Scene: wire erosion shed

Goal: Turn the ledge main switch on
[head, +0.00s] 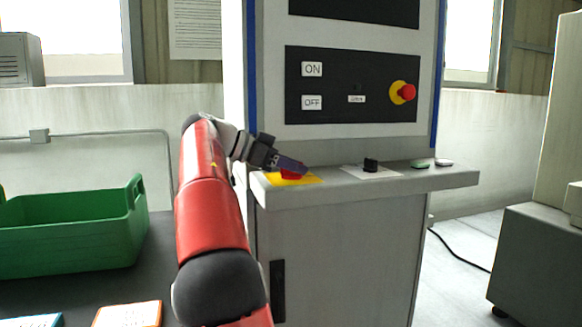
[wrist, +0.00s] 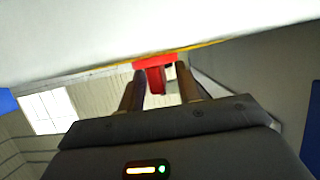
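The ledge main switch is a red rotary handle (head: 291,174) on a yellow plate (head: 306,181), at the left end of the ledge (head: 380,186). In the wrist view the red handle (wrist: 156,79) stands between the two fingers of my gripper (wrist: 160,74). A gap shows between the handle and the right finger; the left finger is close to the handle, and I cannot tell whether it touches. In the head view my gripper (head: 296,168) reaches the switch from the left and partly hides it. The handle's exact angle is hard to make out.
A black knob (head: 371,165) on a white plate and green and pale buttons (head: 418,164) sit farther right on the ledge. The upright panel has ON and OFF labels and a red emergency stop (head: 406,92). A green crate (head: 70,232) stands at left.

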